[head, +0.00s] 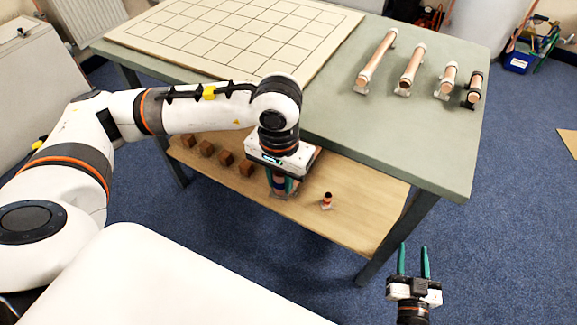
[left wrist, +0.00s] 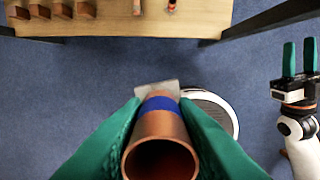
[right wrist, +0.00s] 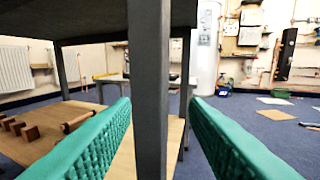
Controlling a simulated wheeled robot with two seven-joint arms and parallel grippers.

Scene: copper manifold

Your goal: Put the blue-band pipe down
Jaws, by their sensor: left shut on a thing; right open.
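The blue-band pipe (left wrist: 160,125) is a copper tube with a blue band, its open end facing the left wrist camera. My left gripper (left wrist: 160,135) is shut on it, one green finger on each side. A grey flat piece shows at its far end. In the head view my left gripper (head: 283,182) is in front of the lower shelf, and the arm and hand mostly hide the pipe. The left wrist view shows floor below the pipe. My right gripper (head: 413,262) is open and empty, right of the table.
The table (head: 430,140) carries a gridded board (head: 235,35) and several copper pipes on stands at the right. The lower shelf (head: 350,222) holds several wooden blocks and a small banded piece (head: 327,200). A table leg (right wrist: 148,90) stands before the right gripper.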

